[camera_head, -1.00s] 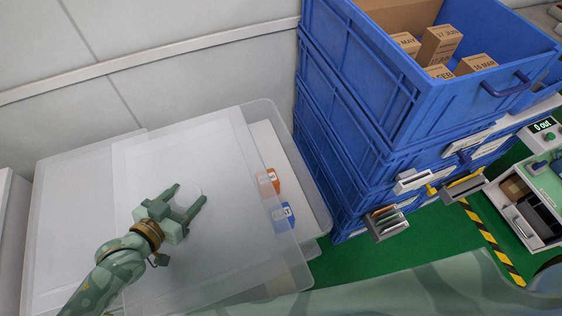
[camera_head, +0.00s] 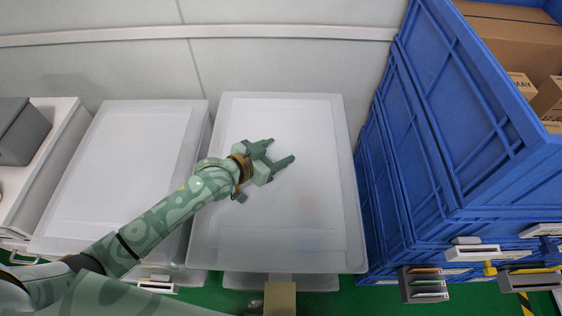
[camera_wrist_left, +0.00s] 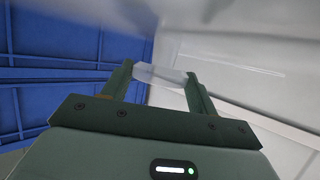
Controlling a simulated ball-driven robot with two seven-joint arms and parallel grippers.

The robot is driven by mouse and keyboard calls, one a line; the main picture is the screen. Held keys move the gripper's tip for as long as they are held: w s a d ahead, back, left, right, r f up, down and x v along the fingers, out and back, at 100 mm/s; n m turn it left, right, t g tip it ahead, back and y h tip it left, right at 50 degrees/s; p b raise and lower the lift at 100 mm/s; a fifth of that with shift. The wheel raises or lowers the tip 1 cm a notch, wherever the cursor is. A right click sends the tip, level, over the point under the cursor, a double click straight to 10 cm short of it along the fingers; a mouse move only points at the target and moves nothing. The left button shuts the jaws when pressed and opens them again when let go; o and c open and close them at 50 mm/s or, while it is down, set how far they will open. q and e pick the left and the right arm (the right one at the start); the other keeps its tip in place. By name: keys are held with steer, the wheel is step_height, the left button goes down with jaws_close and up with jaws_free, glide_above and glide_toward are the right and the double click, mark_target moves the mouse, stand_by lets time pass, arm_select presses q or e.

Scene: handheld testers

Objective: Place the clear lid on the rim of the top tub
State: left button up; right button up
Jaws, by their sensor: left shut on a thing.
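The clear lid (camera_head: 320,215) is a large translucent sheet that lies over the tub area in the middle of the head view. My left gripper (camera_head: 283,151) is above the lid's far half. I cannot tell whether the lid touches the rim. My right gripper is not in view.
A second covered translucent tub (camera_head: 125,150) stands at the left, under my forearm. Stacked blue crates (camera_head: 440,150) rise close at the right, the top one holding cartons. A pale wall (camera_head: 290,65) is behind. A grey box (camera_head: 22,130) sits far left.

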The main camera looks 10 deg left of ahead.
arm_select(q)
steer(key=shift+w+d+f, duration=0.2)
steer(key=shift+w+f, duration=0.3)
steer(key=shift+f, duration=0.1)
steer(key=f+b, duration=0.3)
steer(key=f, duration=0.1)
steer(key=shift+w+d, duration=0.1)
steer(key=shift+w, duration=0.2)
steer(key=shift+r, duration=0.2)
steer(key=o, duration=1.7)
steer(key=shift+f, duration=0.2)
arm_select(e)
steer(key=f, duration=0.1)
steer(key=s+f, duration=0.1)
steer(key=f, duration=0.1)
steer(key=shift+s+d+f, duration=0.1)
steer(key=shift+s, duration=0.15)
